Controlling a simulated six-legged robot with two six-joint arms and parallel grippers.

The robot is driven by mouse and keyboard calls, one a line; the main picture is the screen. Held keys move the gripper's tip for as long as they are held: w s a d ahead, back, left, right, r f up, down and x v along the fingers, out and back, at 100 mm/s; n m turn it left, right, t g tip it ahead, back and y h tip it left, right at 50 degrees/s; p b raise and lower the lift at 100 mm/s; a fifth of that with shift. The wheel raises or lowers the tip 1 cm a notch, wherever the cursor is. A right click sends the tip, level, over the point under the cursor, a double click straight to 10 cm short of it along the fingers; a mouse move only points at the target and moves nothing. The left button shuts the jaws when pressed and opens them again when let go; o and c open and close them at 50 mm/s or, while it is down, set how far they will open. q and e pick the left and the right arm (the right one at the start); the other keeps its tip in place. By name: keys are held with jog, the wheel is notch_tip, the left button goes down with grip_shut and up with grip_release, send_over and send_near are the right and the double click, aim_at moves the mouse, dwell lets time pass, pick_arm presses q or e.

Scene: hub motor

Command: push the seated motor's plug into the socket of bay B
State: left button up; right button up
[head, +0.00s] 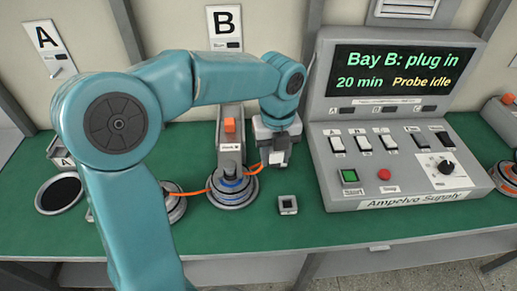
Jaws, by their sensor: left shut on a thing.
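My left gripper (275,158) hangs at the end of the teal arm, above the green bench and right of the motor. It is shut on the plug, which the jaws mostly hide. An orange cable (256,167) runs to the jaws from the motor (232,184). The motor is a grey, blue-banded hub that sits upright on its round base in front of the bay B post. A small square grey socket (288,204) with a dark opening stands on the bench, below and slightly right of the gripper, apart from it. My right gripper is out of view.
A grey supply console (395,150) stands close on the right; its screen reads "Bay B: plug in". A dark-topped round base (60,193) is at left. My arm hides part of another round base (174,207).

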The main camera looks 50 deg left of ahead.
pick_arm(q)
jog(key=w+d+m, duration=0.1)
jog(key=w+d, duration=0.2)
jog(key=d, duration=0.1)
jog(key=shift+m, duration=0.3)
notch_tip(320, 180, down, 12)
jog(key=b, duration=0.8)
jog(key=shift+s+f, duration=0.15)
jog(key=shift+f, duration=0.1)
jog(key=shift+f+b, duration=0.85)
jog(key=shift+f, duration=0.25)
jog(key=shift+f, duration=0.1)
jog(key=shift+a+f, duration=0.1)
jog(key=shift+f, duration=0.4)
jog(key=shift+f+b, duration=0.4)
jog(key=shift+f, duration=0.05)
